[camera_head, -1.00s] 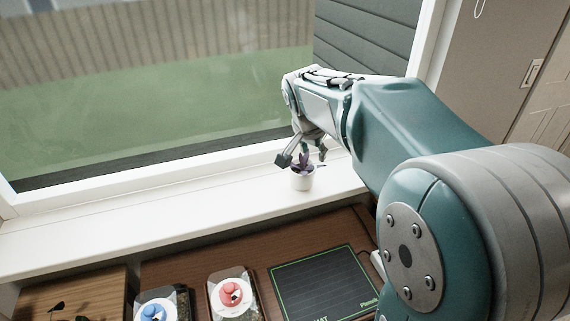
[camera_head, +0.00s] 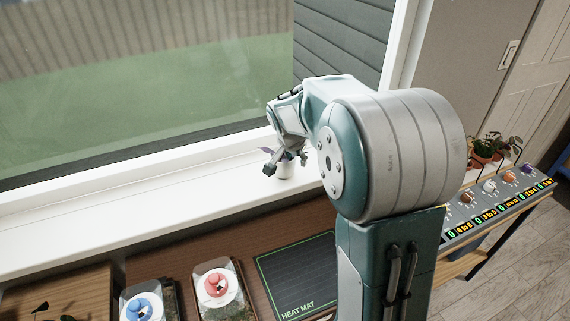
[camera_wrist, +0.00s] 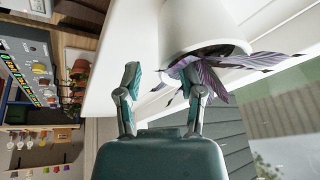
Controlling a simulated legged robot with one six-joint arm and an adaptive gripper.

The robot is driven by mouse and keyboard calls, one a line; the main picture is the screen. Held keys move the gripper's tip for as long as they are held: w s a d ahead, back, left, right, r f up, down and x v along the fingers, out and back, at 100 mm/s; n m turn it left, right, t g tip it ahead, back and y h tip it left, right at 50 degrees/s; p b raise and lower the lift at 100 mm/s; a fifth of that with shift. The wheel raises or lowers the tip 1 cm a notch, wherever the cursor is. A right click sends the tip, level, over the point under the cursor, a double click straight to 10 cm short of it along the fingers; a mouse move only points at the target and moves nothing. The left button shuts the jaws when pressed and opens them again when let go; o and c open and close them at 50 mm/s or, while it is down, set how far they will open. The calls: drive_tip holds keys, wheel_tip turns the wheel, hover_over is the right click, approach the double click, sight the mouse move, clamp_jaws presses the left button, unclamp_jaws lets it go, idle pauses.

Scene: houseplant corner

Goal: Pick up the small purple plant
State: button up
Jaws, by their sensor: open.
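The small purple plant stands in a white pot (camera_head: 286,171) on the white windowsill, partly hidden behind my gripper in the head view. In the wrist view its purple striped leaves (camera_wrist: 218,78) spread from the rim of the white pot (camera_wrist: 203,26). My gripper (camera_head: 284,162) is open and empty, at the height of the leaves. In the wrist view my gripper (camera_wrist: 163,95) has its right finger overlapping the leaves, while its left finger is clear of the plant. Whether the finger touches the leaves I cannot tell.
The window glass (camera_head: 150,90) rises behind the sill (camera_head: 130,215). A control panel (camera_head: 500,200) and potted plants (camera_head: 487,150) stand at right. The sill left of the plant is clear.

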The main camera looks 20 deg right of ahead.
drive_tip(key=shift+a, duration=0.5)
drive_tip(key=shift+c, duration=0.6)
drive_tip(key=c, duration=0.5)
drive_tip(key=shift+d, duration=0.3)
clamp_jaws()
